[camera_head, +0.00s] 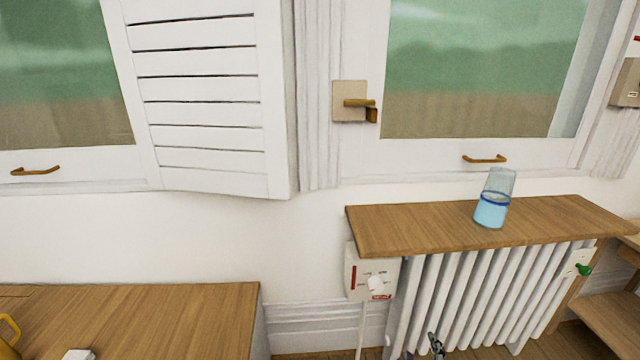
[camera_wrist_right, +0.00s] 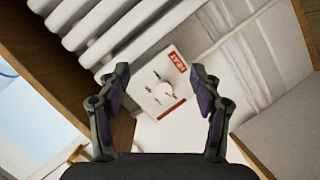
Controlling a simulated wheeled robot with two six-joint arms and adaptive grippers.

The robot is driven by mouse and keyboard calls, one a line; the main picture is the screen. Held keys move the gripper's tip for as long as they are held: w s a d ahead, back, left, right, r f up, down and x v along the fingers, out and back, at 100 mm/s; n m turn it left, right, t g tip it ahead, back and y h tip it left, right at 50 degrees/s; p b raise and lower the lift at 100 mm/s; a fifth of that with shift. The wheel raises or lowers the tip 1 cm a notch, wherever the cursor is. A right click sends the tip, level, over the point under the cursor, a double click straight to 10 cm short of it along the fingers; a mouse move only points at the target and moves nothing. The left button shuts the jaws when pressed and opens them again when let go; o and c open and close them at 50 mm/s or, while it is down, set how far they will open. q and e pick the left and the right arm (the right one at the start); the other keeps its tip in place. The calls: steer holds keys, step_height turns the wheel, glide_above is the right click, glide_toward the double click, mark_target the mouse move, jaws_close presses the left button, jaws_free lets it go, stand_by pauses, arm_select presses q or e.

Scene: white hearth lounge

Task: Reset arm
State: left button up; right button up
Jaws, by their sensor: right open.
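My right gripper (camera_wrist_right: 159,82) is open and empty in the right wrist view, its two dark fingers spread apart. In the head view a small part of my right gripper (camera_head: 436,345) shows at the bottom edge, in front of the radiator. The control box (camera_head: 362,272) is on the wall there, up and left of the gripper. My left gripper is not in view.
A white radiator (camera_head: 480,298) stands under a wooden shelf (camera_head: 420,228). A glass with blue liquid (camera_head: 491,210) stands on the shelf. A wooden cabinet top (camera_head: 170,310) is at lower left. A window with a brass handle (camera_head: 360,103) and a white shutter (camera_head: 205,88) are above.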

steer(key=s+f+m+g+y, duration=0.1)
steer(key=s+f+m+g, duration=0.6)
steer(key=s, duration=0.5)
steer(key=s+a+f+g+y+p, duration=0.2)
steer(key=s+a+g+y, duration=0.15)
steer(key=s+a, duration=0.45)
arm_select(q)
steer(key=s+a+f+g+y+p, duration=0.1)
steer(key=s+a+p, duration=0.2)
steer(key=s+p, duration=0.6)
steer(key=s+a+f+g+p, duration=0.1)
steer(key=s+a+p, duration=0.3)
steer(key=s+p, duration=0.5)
steer(key=p, duration=1.1)
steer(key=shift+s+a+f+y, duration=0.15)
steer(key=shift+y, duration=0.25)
arm_select(e)
steer(key=s+d+f+g+h, duration=0.1)
steer(key=s+d, duration=0.3)
steer(key=s, duration=0.5)
steer(key=s+d+f+g+h, duration=0.1)
steer(key=s+d, duration=0.4)
steer(key=s, duration=0.5)
steer(key=shift+s+f+m+g, duration=0.3)
steer(key=shift+f+g, duration=0.15)
steer(key=shift+f, duration=0.1)
